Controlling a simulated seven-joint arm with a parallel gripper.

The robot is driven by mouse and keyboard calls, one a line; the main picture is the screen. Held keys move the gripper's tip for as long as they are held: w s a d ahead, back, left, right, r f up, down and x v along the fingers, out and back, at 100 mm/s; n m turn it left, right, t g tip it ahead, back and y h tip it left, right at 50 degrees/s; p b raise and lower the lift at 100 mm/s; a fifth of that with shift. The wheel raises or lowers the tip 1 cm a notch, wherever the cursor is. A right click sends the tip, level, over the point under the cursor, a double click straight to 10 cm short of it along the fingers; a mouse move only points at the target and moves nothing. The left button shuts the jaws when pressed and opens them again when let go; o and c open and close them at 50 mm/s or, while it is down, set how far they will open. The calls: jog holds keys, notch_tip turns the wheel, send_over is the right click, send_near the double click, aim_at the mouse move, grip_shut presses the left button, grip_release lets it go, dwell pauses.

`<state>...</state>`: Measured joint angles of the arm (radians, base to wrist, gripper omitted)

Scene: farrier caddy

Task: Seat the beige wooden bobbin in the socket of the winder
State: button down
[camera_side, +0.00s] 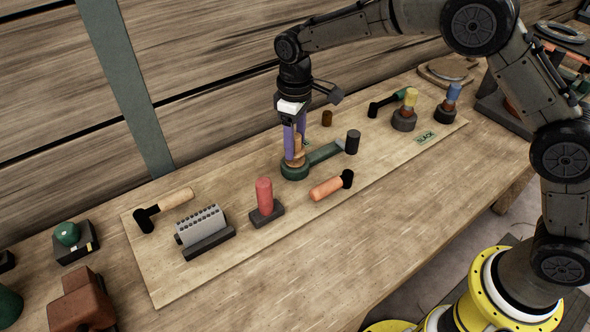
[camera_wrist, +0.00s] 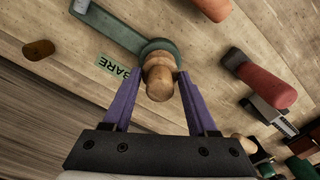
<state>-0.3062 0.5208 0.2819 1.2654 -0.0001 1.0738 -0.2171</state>
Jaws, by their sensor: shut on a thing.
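The beige wooden bobbin (camera_side: 298,146) is upright between the purple fingers of my gripper (camera_side: 294,152). It also shows in the wrist view (camera_wrist: 158,80), between both fingertips (camera_wrist: 160,74). The winder is a dark green piece with a round socket end (camera_side: 293,173) and a flat arm (camera_side: 325,153). In the wrist view its arm (camera_wrist: 112,28) runs to the upper left from the round end. The bobbin's lower end is at the round end, with its wider tan foot low against the green ring. The socket's inside is hidden, so I cannot tell how deep the bobbin sits.
An orange-handled tool (camera_side: 328,188) and a red-handled block (camera_side: 264,200) are in front. A small brown cylinder (camera_side: 327,118) stands behind. The "BARE" label (camera_wrist: 112,66) lies beside the winder. The board's front right is clear.

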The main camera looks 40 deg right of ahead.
jog(key=shift+f, duration=0.1)
jog(key=shift+c, duration=0.6)
grip_release()
notch_tip(320, 180, up, 14)
dwell(0.4)
jog(key=shift+f, duration=0.1)
